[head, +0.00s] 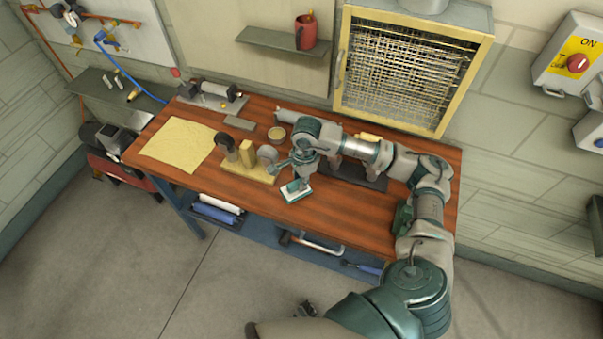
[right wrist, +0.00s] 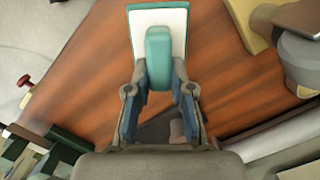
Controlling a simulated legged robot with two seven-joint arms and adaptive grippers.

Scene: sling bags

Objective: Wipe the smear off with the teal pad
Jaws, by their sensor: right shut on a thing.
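The teal pad (head: 297,191) has a white plate with a teal edge and a teal grip block. My right gripper (head: 302,176) is shut on that block, over the front middle of the wooden bench. In the right wrist view the block (right wrist: 159,58) sits between the two fingers of my right gripper (right wrist: 160,82), with the white plate beyond it. The plate is at or close to the bench top; I cannot tell whether it touches. I cannot make out a distinct smear on the wood. My left gripper is not in view.
The wooden bench (head: 330,215) is bare at front right. A yellow stand with round grey parts (head: 245,168) is close left of the pad. A pale yellow sheet (head: 178,143) lies at left.

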